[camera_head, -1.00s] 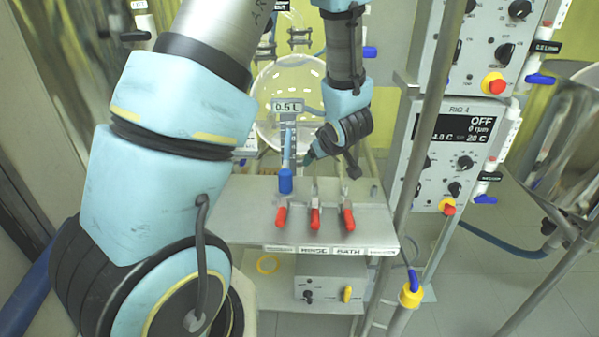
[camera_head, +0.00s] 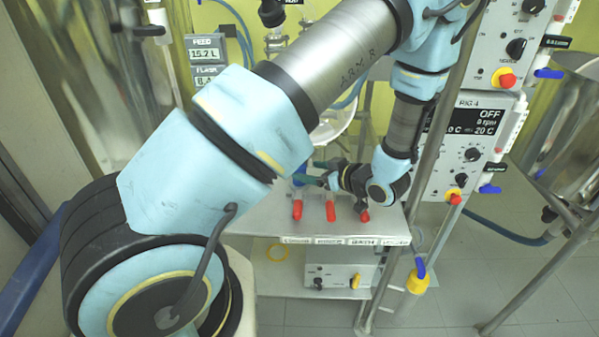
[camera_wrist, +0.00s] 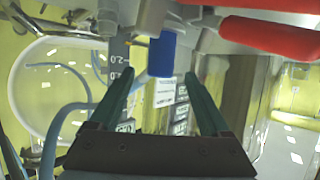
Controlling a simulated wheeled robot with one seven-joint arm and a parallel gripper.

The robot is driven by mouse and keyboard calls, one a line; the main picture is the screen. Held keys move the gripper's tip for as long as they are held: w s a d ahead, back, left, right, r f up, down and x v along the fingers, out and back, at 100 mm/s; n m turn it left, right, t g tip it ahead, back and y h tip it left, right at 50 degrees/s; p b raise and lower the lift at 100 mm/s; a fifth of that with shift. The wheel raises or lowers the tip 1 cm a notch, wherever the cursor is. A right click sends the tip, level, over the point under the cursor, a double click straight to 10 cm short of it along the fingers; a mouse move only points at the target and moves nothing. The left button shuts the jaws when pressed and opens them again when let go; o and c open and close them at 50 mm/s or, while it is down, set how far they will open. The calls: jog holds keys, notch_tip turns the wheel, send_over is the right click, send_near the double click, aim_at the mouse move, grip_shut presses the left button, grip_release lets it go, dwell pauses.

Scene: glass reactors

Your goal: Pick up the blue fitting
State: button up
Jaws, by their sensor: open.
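The blue fitting (camera_wrist: 162,53) is a short blue cylinder near the top middle of the wrist view. It sits under a grey part, by a clear graduated tube. In the head view the blue fitting (camera_head: 299,180) shows only in part, above the leftmost red handle, with my gripper partly in front. My gripper (camera_wrist: 160,77) is open, its two green fingers pointing toward the fitting. In the wrist view the fitting appears in line with the gap between the fingertips, and I see no finger closed on it. In the head view my gripper (camera_head: 312,172) comes from the right.
Red handles (camera_head: 331,211) stand in a row on the grey shelf (camera_head: 265,222), close to my gripper. A round glass vessel (camera_wrist: 45,90) is at the left in the wrist view. A metal post (camera_head: 437,150) and the control boxes (camera_head: 470,140) stand to the right.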

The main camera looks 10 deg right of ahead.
aim_at(304, 170)
jog(key=p+x, duration=0.2)
jog(key=x, duration=0.2)
jog(key=shift+w+a, duration=0.15)
jog(key=shift+a, duration=0.05)
jog(key=shift+w+a+f, duration=0.15)
jog(key=shift+w+f, duration=0.1)
grip_shut()
dwell(0.4)
